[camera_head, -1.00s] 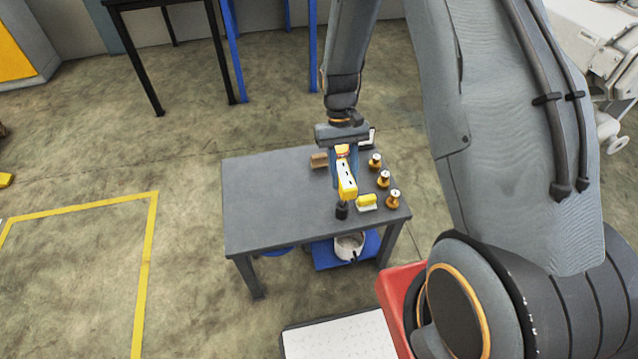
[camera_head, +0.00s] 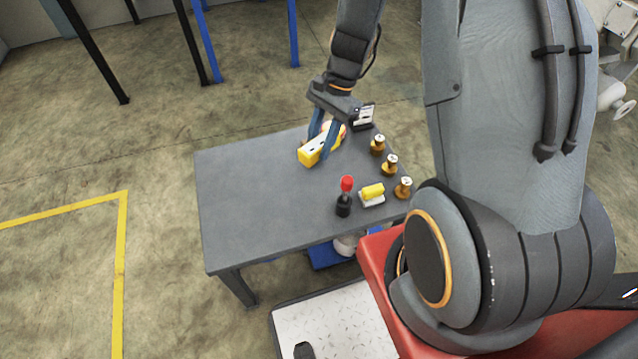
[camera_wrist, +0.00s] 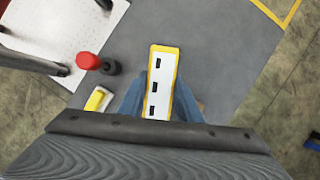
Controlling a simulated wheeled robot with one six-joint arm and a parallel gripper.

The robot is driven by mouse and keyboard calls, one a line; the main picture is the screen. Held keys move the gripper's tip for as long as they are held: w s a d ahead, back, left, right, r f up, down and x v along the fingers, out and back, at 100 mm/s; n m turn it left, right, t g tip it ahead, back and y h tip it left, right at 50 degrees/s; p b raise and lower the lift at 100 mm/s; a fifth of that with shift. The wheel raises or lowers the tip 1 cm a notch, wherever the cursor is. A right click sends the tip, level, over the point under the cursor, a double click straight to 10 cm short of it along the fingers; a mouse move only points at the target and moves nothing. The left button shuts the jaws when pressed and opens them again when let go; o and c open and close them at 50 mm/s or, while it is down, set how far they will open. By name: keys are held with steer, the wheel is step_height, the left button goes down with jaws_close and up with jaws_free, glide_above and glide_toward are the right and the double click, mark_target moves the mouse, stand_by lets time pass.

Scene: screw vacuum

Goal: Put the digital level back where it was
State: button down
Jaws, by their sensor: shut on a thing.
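The digital level (camera_head: 311,155), a long yellow body with a white face and dark slots, is between the blue fingers of my gripper (camera_head: 324,138). My gripper is shut on it over the far part of the grey table (camera_head: 240,200). In the wrist view the level (camera_wrist: 161,80) lies lengthwise between the fingers (camera_wrist: 158,100), its slotted face toward the camera. I cannot tell whether its underside touches the table.
A red-topped black tool (camera_head: 345,197) stands near the front edge, beside a small yellow-and-white item (camera_head: 372,194). Brass-coloured pieces (camera_head: 389,164) line the right edge. A brown thing (camera_wrist: 201,106) shows partly behind a finger. The table's left half is clear.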

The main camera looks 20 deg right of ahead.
mark_target(317, 178)
steer(key=f+m+b, duration=0.1)
steer(key=w+f+m+t+b, duration=0.1)
steer(key=m, duration=0.1)
steer(key=d+m+t+b, duration=0.1)
steer(key=m, duration=0.1)
steer(key=shift+w+f, duration=0.15)
steer(key=shift+f, duration=0.25)
step_height(317, 178, down, 10)
steer(key=b, duration=0.2)
steer(key=shift+r+b, duration=0.15)
steer(key=shift+b, duration=0.15)
steer(key=shift+f, duration=0.2)
steer(key=c, duration=1.3)
jaws_free()
steer(key=shift+r, duration=0.15)
